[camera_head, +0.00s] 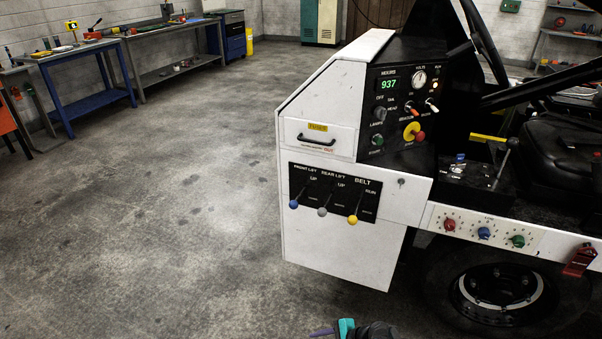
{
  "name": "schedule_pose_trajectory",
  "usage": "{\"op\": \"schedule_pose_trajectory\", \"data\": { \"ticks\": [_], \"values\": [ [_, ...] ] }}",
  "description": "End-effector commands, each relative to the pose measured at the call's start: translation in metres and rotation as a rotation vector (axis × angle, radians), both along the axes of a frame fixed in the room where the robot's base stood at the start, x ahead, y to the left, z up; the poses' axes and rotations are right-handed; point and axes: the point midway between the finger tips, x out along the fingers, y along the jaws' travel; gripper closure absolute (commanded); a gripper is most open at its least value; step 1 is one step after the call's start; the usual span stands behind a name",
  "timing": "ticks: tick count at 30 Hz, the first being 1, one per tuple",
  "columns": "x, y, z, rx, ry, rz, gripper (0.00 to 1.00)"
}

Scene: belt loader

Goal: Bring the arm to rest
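Only a small part of my gripper (335,330) shows at the bottom edge of the head view, as teal, purple and dark pieces. It is low in front of the white belt loader (340,250), apart from its levers as far as I can see. The fingertips are mostly cut off by the frame, so I cannot tell whether they are open or shut or hold anything. The rest of my arm is out of view.
The loader's lever panel (333,192) has blue, grey and yellow knobs. Above it are a drawer (318,137) and a dash (405,105) reading 937. A wheel (500,290) stands at right. Workbenches (75,75) line the back left. The floor (150,220) at left is clear.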

Motion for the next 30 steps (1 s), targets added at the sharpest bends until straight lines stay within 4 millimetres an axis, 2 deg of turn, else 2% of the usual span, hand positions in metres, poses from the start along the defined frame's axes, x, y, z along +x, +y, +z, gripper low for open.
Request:
{"op": "schedule_pose_trajectory", "data": {
  "ticks": [1, 4, 8, 15, 21, 27, 30],
  "values": [
    [-0.016, 0.007, -0.008, -0.032, 0.008, 0.075, 0.54],
    [-0.047, 0.012, -0.025, -0.102, 0.019, 0.231, 0.54],
    [-0.084, 0.009, -0.042, -0.186, 0.033, 0.427, 0.54],
    [-0.14, -0.02, -0.066, -0.326, 0.061, 0.774, 0.54],
    [-0.17, -0.064, -0.074, -0.425, 0.092, 1.042, 0.54],
    [-0.185, -0.102, -0.072, -0.488, 0.117, 1.272, 0.54],
    [-0.19, -0.113, -0.07, -0.491, 0.121, 1.358, 0.54]
  ]
}}
